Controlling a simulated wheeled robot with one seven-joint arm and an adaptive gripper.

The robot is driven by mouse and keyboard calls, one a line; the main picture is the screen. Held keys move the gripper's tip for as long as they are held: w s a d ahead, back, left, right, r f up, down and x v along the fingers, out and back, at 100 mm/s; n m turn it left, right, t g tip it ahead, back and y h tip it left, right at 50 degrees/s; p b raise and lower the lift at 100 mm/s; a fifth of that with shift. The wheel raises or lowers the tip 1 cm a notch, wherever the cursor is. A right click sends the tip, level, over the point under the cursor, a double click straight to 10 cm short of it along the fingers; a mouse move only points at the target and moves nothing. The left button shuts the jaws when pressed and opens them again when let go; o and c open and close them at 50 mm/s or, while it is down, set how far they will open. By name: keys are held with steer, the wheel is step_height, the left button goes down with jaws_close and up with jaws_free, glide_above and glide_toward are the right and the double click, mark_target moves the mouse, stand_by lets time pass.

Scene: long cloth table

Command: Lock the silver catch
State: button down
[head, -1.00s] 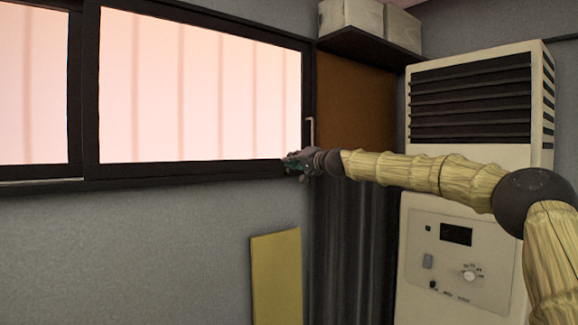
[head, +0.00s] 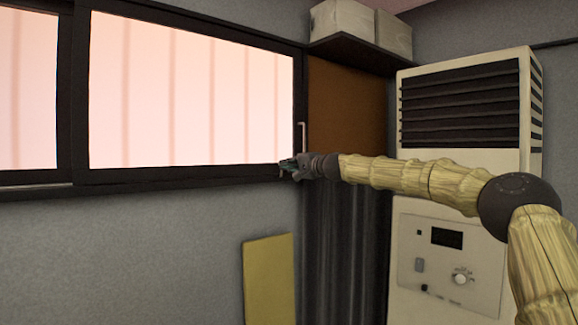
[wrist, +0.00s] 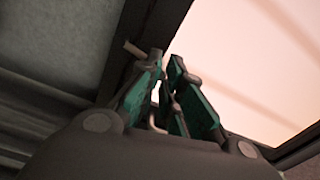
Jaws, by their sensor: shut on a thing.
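My gripper (head: 287,166) is at the lower right corner of the dark window frame (head: 200,178), its fingers pointing left. In the wrist view, the green-padded fingers of my gripper (wrist: 166,60) are close together around a small metal piece, the silver catch (wrist: 133,48). Its ends show beside the fingers and a bent part shows between them. Much of the catch is hidden by the fingers, so I cannot tell its exact position. In the head view my gripper covers it.
A pale upright handle (head: 303,137) is on the frame just above my gripper. A beige cabinet unit (head: 462,190) stands to the right. A shelf with boxes (head: 345,18) is above. A yellow panel (head: 267,278) leans on the wall below. Dark curtain folds (head: 340,250) hang below my arm.

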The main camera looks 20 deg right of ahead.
steer(key=shift+f, duration=0.15)
steer(key=c, duration=1.5)
jaws_free()
steer(key=shift+c, duration=0.2)
steer(key=shift+o, duration=0.3)
steer(key=shift+d, duration=0.2)
steer(key=shift+a, duration=0.15)
steer(key=v, duration=1.2)
